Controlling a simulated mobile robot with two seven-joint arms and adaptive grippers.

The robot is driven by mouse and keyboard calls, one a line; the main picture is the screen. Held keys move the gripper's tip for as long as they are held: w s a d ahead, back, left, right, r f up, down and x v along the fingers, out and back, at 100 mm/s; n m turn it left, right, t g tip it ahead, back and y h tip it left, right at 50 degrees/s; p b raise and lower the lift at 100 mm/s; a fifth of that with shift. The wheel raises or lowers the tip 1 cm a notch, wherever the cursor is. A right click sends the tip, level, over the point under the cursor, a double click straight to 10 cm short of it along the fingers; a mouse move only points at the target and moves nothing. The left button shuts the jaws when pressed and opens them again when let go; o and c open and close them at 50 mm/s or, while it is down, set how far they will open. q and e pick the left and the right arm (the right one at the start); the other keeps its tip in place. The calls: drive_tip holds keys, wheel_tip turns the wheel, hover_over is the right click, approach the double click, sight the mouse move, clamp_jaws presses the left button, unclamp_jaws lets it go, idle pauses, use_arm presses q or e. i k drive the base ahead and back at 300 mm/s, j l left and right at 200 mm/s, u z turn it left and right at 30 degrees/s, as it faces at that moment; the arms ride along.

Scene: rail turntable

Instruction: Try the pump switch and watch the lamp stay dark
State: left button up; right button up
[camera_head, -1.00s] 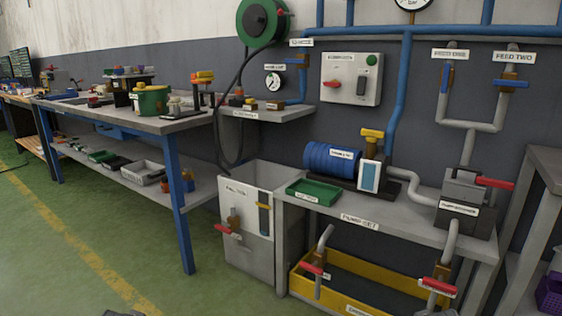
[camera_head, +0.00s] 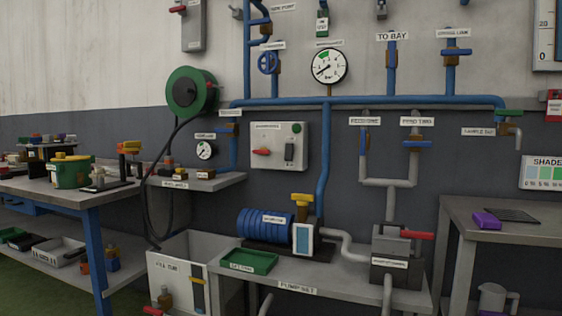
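A grey switch box (camera_head: 279,146) hangs on the wall above the pump bench. It carries a red lever (camera_head: 261,152) pointing left, a black switch (camera_head: 289,151) and a small round green lamp (camera_head: 297,129) at its upper right. The lamp shows a plain green with no visible glow. The blue pump (camera_head: 264,224) sits on the bench below, with a yellow-handled valve (camera_head: 302,198) and a white-and-blue sight panel (camera_head: 303,239) at its right. Neither of my grippers is in view, and nothing touches the box.
The pump bench (camera_head: 340,283) carries a green tray (camera_head: 248,261) and a grey unit with a red handle (camera_head: 417,235). A grey tub (camera_head: 178,262) stands left of it. A round gauge (camera_head: 329,66) and blue pipes are above. Tables stand at left and right.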

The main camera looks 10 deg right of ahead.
sight(289, 146)
drive_tip(key=i+j, duration=0.2)
drive_tip(key=i, duration=0.3)
drive_tip(key=i+j, duration=0.2)
drive_tip(key=i, duration=0.25)
drive_tip(key=i+j, duration=0.25)
drive_tip(key=i, duration=0.25)
drive_tip(key=i+j+z, duration=0.1)
drive_tip(key=i, duration=0.4)
drive_tip(key=j, duration=0.1)
